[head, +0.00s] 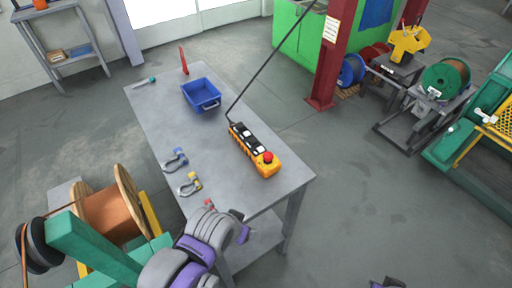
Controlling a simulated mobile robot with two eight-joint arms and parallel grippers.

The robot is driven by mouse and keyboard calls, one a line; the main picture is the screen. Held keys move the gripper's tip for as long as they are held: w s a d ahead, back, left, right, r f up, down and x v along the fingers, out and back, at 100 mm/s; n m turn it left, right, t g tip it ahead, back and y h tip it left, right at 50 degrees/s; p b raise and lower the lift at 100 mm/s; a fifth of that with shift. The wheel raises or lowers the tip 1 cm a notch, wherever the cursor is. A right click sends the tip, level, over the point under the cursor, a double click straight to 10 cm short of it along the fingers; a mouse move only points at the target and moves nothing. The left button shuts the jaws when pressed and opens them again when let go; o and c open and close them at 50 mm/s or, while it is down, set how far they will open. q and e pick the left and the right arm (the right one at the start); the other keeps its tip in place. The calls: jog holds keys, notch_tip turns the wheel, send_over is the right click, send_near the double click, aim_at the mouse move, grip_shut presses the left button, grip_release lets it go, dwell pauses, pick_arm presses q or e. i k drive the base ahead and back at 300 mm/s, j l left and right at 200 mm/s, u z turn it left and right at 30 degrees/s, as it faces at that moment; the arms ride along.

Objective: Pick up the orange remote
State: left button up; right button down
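The orange remote (256,151) is a long pendant control with dark and white buttons and a red knob at its near end. It lies on the grey table (228,174) near the right edge, with a black cable rising from its far end. My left gripper (240,224) is over the table's near end, short of the remote and apart from it. Its two fingers look spread with nothing between them. Only a small part of my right gripper (387,283) shows at the bottom edge, away from the table; its fingers cannot be made out.
A blue bin (201,95) stands beyond the remote. Blue (175,160) and yellow (190,184) shackles lie left of it; a red one is partly hidden by my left arm. Open floor lies right.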

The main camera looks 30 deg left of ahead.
aim_at(266, 169)
jog(key=u, duration=1.85)
jog(key=k+l+u, duration=0.45)
jog(key=u, duration=0.15)
jog(key=l, duration=0.1)
